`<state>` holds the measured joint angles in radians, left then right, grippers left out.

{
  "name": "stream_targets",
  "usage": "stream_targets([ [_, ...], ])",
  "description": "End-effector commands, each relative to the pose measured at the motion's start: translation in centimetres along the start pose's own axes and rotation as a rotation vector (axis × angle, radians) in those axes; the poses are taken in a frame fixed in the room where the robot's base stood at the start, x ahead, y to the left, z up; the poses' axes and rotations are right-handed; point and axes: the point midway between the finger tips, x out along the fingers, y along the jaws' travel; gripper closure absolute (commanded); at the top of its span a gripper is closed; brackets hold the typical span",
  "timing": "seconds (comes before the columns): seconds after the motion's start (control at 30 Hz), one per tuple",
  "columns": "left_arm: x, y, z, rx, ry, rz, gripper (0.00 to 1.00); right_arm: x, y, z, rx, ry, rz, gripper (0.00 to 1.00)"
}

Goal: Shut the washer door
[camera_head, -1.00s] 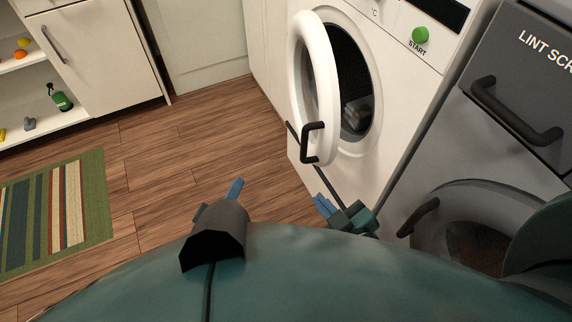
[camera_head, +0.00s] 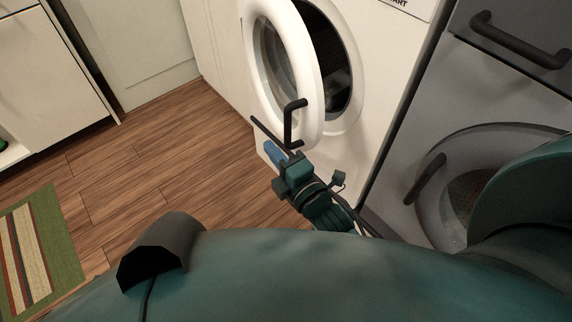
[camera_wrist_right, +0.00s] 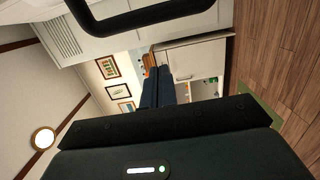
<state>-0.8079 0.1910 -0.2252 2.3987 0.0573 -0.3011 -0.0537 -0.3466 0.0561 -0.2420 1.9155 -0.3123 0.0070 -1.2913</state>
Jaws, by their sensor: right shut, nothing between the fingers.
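The white washer's round door (camera_head: 255,60) stands ajar, swung out to the left of its dark drum opening (camera_head: 335,75). Its black bar handle (camera_head: 292,122) is on the door's lower right rim. My right gripper (camera_head: 272,150) is shut and empty, its blue fingers just below and left of the handle. In the right wrist view the shut fingers (camera_wrist_right: 157,88) point away from me, and the dark handle (camera_wrist_right: 150,18) crosses the top. I cannot tell whether the gripper touches the door. My left gripper is not in view.
A grey dryer (camera_head: 410,165) with black handles stands right of the washer. White cabinets (camera_head: 45,90) line the left and back. A striped rug (camera_head: 40,255) lies at left; the wood floor (camera_head: 170,150) between is clear.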

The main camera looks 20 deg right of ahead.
Motion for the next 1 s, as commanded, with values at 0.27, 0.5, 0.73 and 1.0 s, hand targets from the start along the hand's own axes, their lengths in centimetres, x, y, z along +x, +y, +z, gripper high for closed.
stream_targets([
  [0.27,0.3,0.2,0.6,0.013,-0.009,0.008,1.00,2.7,-0.1,1.8,-0.003,0.000,-0.004,1.00],
  [0.5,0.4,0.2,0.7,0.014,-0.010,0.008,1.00,2.0,-0.1,3.6,0.001,0.000,-0.002,1.00],
  [0.73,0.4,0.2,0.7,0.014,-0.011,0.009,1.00,2.0,-0.1,3.8,0.003,0.000,-0.002,1.00],
  [1.0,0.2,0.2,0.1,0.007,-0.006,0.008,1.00,1.5,-0.1,5.6,-0.003,-0.001,-0.006,1.00],
])
